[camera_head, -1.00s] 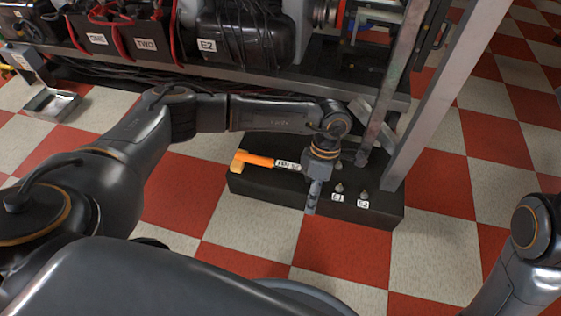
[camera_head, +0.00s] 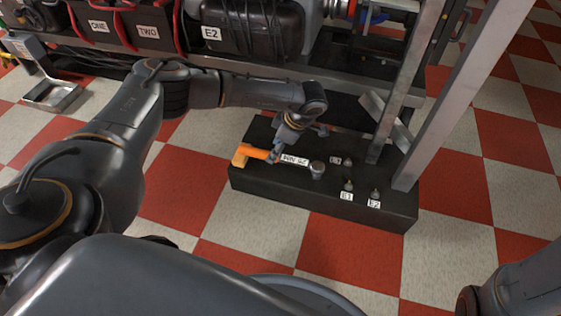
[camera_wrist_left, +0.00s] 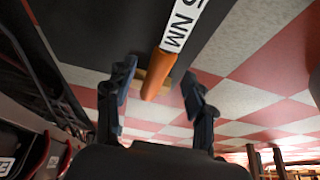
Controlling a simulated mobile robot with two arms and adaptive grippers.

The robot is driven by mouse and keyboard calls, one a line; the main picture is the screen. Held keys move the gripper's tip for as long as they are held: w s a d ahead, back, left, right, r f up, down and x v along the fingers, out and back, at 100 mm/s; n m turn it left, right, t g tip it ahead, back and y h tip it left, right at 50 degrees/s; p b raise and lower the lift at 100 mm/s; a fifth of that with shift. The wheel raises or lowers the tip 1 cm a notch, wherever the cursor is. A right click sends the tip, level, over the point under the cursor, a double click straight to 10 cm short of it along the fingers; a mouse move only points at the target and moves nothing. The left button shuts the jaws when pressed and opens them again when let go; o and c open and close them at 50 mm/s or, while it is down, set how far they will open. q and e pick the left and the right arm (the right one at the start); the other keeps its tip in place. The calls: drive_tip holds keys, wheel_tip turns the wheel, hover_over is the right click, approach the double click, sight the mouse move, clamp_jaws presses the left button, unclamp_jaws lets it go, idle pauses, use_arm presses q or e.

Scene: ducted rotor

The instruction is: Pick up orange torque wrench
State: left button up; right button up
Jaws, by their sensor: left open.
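The orange torque wrench (camera_head: 256,153) lies on a black block (camera_head: 320,193) on the floor. It has an orange handle at the left, a white label with black text, and a round grey head at the right. In the left wrist view the orange handle (camera_wrist_left: 158,75) and its "NM" label sit between the fingers. My left gripper (camera_head: 275,154) is at the handle, close to the label. In the wrist view the left gripper (camera_wrist_left: 158,88) is open, one finger on each side of the handle, with gaps visible. My right gripper is outside the view.
Several small grey fittings with labels, such as E1 (camera_head: 348,187) and E2 (camera_head: 375,195), stand on the block's right part. Metal posts (camera_head: 440,100) rise behind it at the right. A low shelf with red-trimmed bins (camera_head: 150,28) runs along the back. Checkered floor lies free in front.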

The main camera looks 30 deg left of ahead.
use_arm(q)
drive_tip(key=b+x, duration=0.4)
drive_tip(key=x, duration=0.1)
drive_tip(key=shift+s+f+b, duration=0.1)
drive_tip(key=shift+b, duration=0.3)
clamp_jaws()
